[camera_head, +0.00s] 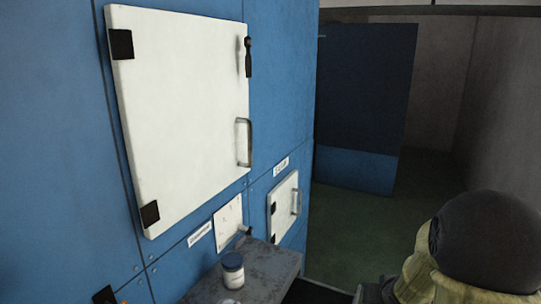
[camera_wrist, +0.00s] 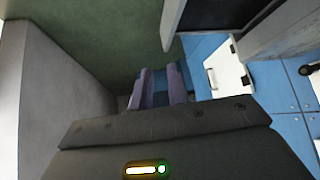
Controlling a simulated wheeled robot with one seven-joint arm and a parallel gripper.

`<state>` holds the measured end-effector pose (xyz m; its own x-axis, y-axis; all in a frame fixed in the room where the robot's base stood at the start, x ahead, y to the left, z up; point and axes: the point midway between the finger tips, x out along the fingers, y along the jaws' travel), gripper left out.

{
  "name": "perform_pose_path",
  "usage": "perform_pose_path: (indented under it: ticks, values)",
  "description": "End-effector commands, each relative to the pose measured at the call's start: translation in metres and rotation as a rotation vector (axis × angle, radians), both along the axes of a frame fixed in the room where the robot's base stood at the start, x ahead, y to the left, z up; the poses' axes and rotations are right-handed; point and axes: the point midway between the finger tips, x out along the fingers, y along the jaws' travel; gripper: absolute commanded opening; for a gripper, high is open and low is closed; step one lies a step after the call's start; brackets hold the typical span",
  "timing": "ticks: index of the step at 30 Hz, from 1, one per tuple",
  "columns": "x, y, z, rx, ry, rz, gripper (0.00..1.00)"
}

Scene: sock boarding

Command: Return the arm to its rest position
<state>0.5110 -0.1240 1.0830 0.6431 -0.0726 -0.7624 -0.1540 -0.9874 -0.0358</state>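My gripper (camera_wrist: 160,82) shows in the wrist view, with its two purple-grey fingers side by side and a narrow gap between them. Nothing is seen between the fingers, and they touch nothing that I can see. They point towards the green floor and the foot of a blue surface. In the head view, a dark rounded link and a yellow-green covered part of my arm stand at the lower right. The gripper itself is not seen there.
A large white door (camera_head: 185,110) and a small white door (camera_head: 284,207) lie against the blue wall (camera_head: 283,80). A white jar with a blue lid (camera_head: 233,271) stands on a grey shelf (camera_head: 262,268). Green floor (camera_head: 345,228) lies open beyond, before a blue partition (camera_head: 362,110).

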Motion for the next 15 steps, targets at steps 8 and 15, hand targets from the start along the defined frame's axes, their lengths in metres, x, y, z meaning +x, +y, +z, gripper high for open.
perform_pose_path:
  ticks: [8, 15]
  values:
    - [-0.101, 0.082, 0.008, -0.045, 0.303, 0.071, 0.17]
    - [-0.162, 0.124, 0.007, 0.0, 0.469, 0.16, 0.17]
